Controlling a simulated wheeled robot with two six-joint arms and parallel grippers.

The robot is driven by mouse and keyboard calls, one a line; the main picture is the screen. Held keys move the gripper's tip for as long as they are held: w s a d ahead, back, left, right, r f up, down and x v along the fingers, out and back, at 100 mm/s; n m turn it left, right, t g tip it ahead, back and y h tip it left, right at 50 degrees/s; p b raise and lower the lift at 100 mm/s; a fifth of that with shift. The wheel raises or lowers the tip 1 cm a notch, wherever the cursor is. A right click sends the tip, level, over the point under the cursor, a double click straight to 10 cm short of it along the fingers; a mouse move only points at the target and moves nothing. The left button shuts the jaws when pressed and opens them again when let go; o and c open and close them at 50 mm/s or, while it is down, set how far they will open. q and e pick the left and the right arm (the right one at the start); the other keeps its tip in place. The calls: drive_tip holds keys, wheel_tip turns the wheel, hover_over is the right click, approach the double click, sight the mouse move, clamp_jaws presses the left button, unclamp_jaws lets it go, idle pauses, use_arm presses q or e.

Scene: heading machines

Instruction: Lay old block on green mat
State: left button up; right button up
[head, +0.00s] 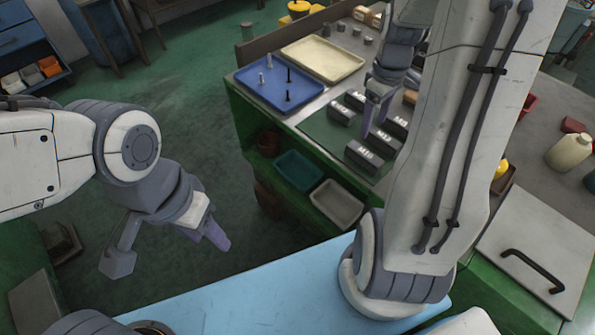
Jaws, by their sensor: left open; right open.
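A dark green mat (322,133) lies on the workbench. Several dark grey blocks with pale labelled faces stand on or beside it, among them one marked M10 (364,156) and one marked M12 (385,142). Another block (340,113) stands further left. I cannot tell which one is the old block. My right gripper (375,116) is open, pointing down among the blocks, with nothing seen between its fingers. My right arm hides the bench to its right. My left gripper (214,234) is open and empty over the floor, left of the bench.
A blue tray (266,97) with upright pins and a cream tray (342,68) lie behind the mat. A teal bin (298,170) and a grey bin (336,204) sit on the shelf below. A bottle (568,151) stands at right. Floor at left is mostly clear.

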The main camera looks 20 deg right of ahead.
drive_tip(key=a+r, duration=0.3)
drive_tip(key=a, duration=0.9)
drive_tip(key=s+a+r+n+y, duration=0.1)
drive_tip(key=s+a+r+n, duration=0.1)
drive_tip(key=s+a, duration=1.4)
drive_tip(key=a, duration=0.2)
drive_tip(key=shift+s+a+n, duration=0.2)
drive_tip(key=shift+a+n, duration=0.1)
drive_tip(key=shift+c, duration=0.4)
